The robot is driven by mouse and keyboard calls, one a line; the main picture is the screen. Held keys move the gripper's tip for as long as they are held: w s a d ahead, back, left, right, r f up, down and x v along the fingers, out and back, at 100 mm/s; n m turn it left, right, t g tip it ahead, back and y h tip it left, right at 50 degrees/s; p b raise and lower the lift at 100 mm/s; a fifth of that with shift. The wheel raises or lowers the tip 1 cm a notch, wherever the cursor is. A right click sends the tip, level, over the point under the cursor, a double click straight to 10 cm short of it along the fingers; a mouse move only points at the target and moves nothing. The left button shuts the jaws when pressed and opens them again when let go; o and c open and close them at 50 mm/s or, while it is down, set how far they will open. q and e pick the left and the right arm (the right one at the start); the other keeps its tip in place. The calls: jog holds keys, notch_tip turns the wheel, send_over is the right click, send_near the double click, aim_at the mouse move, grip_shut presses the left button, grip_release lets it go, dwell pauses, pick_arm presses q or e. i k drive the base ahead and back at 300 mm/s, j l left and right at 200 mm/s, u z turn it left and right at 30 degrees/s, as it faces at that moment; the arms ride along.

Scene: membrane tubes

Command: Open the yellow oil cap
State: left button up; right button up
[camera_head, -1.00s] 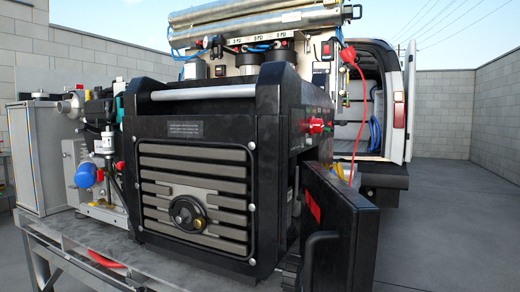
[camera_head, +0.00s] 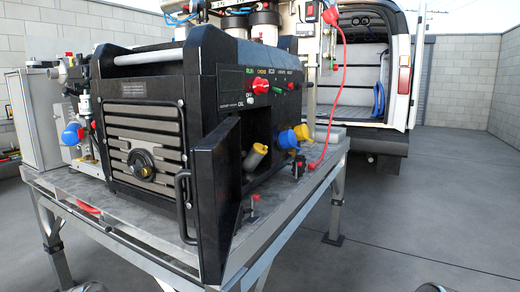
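The generator (camera_head: 140,130) is a black box on a metal table, with a control panel on its right side. A pale yellow cap (camera_head: 258,149) sits on a tilted tube inside the open recess in that side. A brighter yellow round part (camera_head: 301,132) stands farther back beside a blue one (camera_head: 288,139); I cannot tell for certain which yellow part is the oil cap. The black door (camera_head: 215,200) with a handle stands open at the recess's near side. Neither gripper is identifiable; only small rounded metal parts show at the bottom edge.
The table (camera_head: 285,205) has a bare strip right of the generator, with small red-topped clamps (camera_head: 254,199) on it. A red cable (camera_head: 335,105) hangs behind. A van (camera_head: 375,80) with open rear doors stands at the back. The floor at right is clear.

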aim_at(260, 148)
jog(key=u, duration=0.25)
jog(key=i+l+u, duration=0.15)
jog(key=l+u, duration=0.8)
jog(key=i+l, duration=0.05)
